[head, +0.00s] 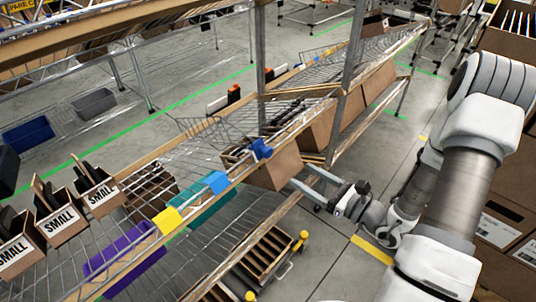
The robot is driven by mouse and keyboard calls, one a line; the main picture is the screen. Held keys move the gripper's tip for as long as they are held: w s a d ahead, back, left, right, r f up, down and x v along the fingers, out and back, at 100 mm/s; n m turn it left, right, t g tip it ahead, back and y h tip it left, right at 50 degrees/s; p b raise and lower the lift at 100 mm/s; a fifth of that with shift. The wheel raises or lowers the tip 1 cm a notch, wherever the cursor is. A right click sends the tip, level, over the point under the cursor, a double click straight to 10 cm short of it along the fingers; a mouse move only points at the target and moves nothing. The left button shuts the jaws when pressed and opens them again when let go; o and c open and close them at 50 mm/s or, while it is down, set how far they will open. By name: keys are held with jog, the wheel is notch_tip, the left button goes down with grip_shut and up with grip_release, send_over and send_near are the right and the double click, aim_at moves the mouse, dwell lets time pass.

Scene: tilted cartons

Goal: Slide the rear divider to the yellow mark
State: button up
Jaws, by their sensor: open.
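A yellow mark (168,219) sits on the wooden front rail of the wire shelf, with a light blue mark (215,182) farther along it. A darker blue clip-like piece (261,149) sits on the same rail, up and right of both marks; I cannot tell whether it belongs to a divider. Wire dividers (205,130) stand on the shelf, but I cannot tell which is the rear one. My gripper (300,176) is open, its two long grey fingers pointing left beside a tilted brown carton (277,168) below the rail. I see nothing held; contact with the carton is unclear.
Tilted cartons marked SMALL (61,217) stand at the left. A purple bin (125,262) and a teal bin (205,208) show below the rail. A metal post (347,85) rises beyond my gripper. Stacked cartons (505,225) stand right of my arm.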

aim_at(270, 155)
jog(key=b+x, duration=0.1)
jog(key=x, duration=1.2)
jog(key=shift+a, duration=0.15)
grip_shut()
dwell(0.8)
